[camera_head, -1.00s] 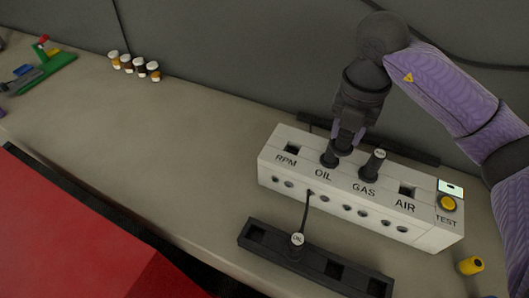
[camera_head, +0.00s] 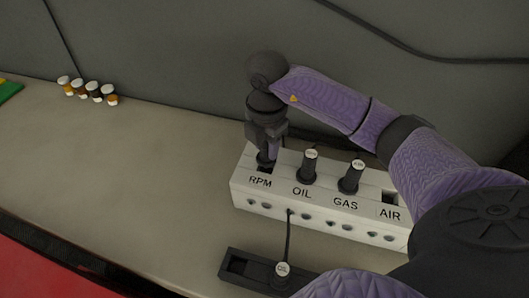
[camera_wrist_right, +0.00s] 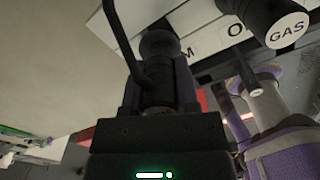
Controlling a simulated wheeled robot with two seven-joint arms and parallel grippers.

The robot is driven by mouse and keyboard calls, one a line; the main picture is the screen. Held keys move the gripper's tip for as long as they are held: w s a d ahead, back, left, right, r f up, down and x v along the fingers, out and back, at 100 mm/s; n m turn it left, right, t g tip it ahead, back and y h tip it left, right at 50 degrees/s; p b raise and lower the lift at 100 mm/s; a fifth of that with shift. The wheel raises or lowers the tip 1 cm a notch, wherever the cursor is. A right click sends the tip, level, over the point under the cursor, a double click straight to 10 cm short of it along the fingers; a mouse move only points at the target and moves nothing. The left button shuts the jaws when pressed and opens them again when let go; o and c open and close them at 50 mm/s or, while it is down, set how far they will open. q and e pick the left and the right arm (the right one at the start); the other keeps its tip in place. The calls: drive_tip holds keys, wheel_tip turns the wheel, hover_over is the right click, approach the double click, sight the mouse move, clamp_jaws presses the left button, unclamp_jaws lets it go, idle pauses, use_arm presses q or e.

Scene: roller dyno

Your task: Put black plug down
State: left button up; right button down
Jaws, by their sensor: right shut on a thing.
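My right gripper (camera_head: 267,150) points down over the RPM end of the white socket box (camera_head: 240,192). It is shut on a black plug (camera_wrist_right: 160,75) with a black cable, seen between the fingers in the right wrist view. In the head view the plug (camera_head: 265,166) is mostly hidden, its lower end at the RPM socket; whether it is seated I cannot tell. Two other black plugs with white caps stand in the OIL socket (camera_head: 309,165) and the GAS socket (camera_head: 351,177). My left gripper is not in view.
A black tray (camera_head: 236,267) lies in front of the box, holding a white-capped plug (camera_head: 283,273) with a cable. The AIR socket (camera_head: 390,198) looks empty. Several small bottles (camera_head: 92,91) stand at the back left. The bench between is clear.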

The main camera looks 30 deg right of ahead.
drive_tip(key=shift+f, duration=0.95)
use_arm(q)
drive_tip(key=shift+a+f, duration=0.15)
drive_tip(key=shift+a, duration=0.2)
use_arm(e)
drive_tip(key=shift+f, duration=0.3)
drive_tip(key=c, duration=0.7)
unclamp_jaws()
drive_tip(key=shift+c, duration=0.2)
drive_tip(key=o, duration=0.4)
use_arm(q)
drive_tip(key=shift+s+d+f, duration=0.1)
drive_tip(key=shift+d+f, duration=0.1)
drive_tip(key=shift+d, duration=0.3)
